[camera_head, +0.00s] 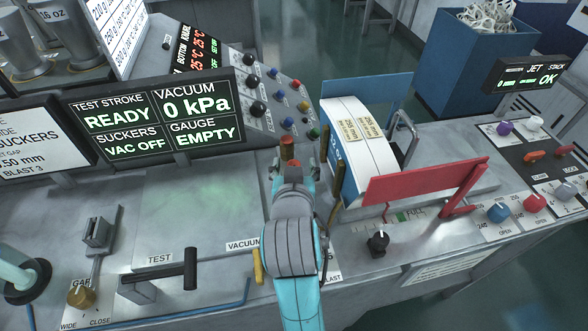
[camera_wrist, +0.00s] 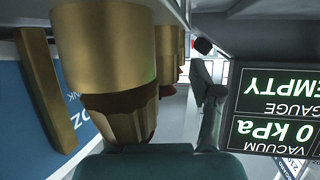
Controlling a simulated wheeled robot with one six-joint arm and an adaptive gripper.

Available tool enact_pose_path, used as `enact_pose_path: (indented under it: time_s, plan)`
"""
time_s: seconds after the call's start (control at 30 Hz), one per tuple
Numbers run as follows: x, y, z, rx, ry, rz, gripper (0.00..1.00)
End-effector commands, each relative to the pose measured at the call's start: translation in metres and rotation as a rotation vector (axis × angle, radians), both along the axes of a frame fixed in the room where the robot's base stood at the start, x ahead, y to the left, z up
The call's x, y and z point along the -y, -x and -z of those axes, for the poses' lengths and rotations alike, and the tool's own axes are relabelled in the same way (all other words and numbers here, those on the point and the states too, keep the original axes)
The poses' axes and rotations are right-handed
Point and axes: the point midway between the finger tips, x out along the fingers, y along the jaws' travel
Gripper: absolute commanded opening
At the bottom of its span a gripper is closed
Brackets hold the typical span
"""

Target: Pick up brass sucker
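In the head view, my gripper (camera_head: 291,168) is over the middle of the bench, beside the blue-and-white roll. A small reddish-brown cylinder top (camera_head: 288,149), which may be the brass sucker's upper end, shows at its fingertips. In the wrist view, a large brass cylinder (camera_wrist: 105,50) with a dark tapered band and a narrower end fills the upper left, very close to the camera. It appears to be the brass sucker. Smaller brass parts (camera_wrist: 167,55) with a red bit show behind it. The fingers' contact with the brass is hidden, so I cannot tell whether they grip it.
The display (camera_head: 155,115) reads VAC OFF, 0 kPa and EMPTY. A black-handled lever (camera_head: 160,267) stands front left. The plate (camera_head: 190,205) left of my arm is bare.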

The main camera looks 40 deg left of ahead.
Motion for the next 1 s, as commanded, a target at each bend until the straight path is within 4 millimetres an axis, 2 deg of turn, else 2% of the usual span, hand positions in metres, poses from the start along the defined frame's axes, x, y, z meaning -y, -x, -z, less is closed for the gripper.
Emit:
enact_pose_path:
  time_s: [0.03,0.07,0.2,0.27,0.3,0.87,1.0]
  plan:
    - [-0.0009,0.0024,0.0135,-0.025,0.018,-0.003,0.62]
    - [-0.0009,0.0025,0.0139,-0.026,0.019,-0.003,0.56]
    - [-0.0011,0.0031,0.0143,-0.027,0.019,-0.005,0.21]
    - [-0.0014,0.0033,0.0143,-0.027,0.019,-0.006,0.07]
    - [-0.0016,0.0036,0.0143,-0.028,0.018,-0.006,0.03]
    - [-0.0026,0.0045,0.0139,-0.028,0.017,-0.008,0.0]
    - [-0.0029,0.0043,0.0054,-0.027,0.016,-0.008,0.0]
